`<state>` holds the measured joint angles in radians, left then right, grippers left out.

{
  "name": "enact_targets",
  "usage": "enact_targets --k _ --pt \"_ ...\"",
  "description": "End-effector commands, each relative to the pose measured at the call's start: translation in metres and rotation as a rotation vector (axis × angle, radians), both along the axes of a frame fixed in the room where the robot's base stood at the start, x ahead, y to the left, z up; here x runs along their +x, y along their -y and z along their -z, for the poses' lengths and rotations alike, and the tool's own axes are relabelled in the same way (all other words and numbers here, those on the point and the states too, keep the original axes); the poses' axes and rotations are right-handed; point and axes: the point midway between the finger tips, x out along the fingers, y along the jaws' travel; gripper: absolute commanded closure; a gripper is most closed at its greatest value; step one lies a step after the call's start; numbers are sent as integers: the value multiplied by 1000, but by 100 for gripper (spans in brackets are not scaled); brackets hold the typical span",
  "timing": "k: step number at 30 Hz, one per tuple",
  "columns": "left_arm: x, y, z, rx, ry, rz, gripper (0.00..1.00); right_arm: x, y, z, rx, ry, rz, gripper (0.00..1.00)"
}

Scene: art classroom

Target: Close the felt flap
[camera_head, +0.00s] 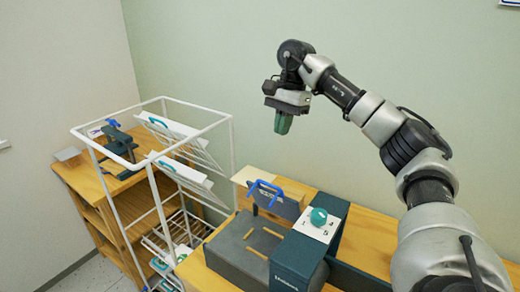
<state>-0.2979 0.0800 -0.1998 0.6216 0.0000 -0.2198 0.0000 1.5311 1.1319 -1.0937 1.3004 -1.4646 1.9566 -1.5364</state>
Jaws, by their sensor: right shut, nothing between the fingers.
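A grey flap (285,207) with a blue handle (265,189) stands raised and tilted at the back of a low dark grey box (238,256) on the wooden bench. It looks like the felt flap, though I cannot make out its material. Wooden strips show on the box's top. My right gripper (284,124) points down with its greenish fingers shut and empty. It is in the air in front of the green wall, above the flap in the picture and clear of it. My left gripper is not in view.
A dark teal box (298,262) with a white dial plate and green knob (318,216) stands right of the grey box. A white wire rack (160,205) with tilted shelves stands at left, before a wooden shelf unit (85,195). The bench (372,238) has bare wood at right.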

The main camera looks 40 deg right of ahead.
Motion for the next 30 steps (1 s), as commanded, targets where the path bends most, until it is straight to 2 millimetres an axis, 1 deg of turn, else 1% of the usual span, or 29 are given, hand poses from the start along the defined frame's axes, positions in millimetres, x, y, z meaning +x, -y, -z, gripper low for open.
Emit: enact_targets --k 1,3,5,8,11,15,16,22,24,30 --pt "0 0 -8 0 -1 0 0 0 0 -13 -16 -11 -37 100" --pt "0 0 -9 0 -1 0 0 -1 0 -16 -29 -26 -74 100" --pt "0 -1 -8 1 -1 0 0 -2 0 -14 -34 -33 -90 100" --pt "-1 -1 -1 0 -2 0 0 -3 -2 -2 -35 -36 -96 100" --pt "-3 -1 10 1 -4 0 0 -4 -5 16 -33 -37 -96 100" --pt "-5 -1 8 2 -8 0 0 -6 -10 41 -35 -38 -93 100" --pt "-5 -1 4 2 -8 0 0 -7 -11 44 -36 -38 -93 100" --pt "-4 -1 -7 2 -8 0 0 -9 -19 84 -34 -36 -93 100" --pt "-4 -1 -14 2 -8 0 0 -12 -30 87 -36 -35 -95 100" --pt "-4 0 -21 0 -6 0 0 -17 -47 100 -34 -32 -91 100"
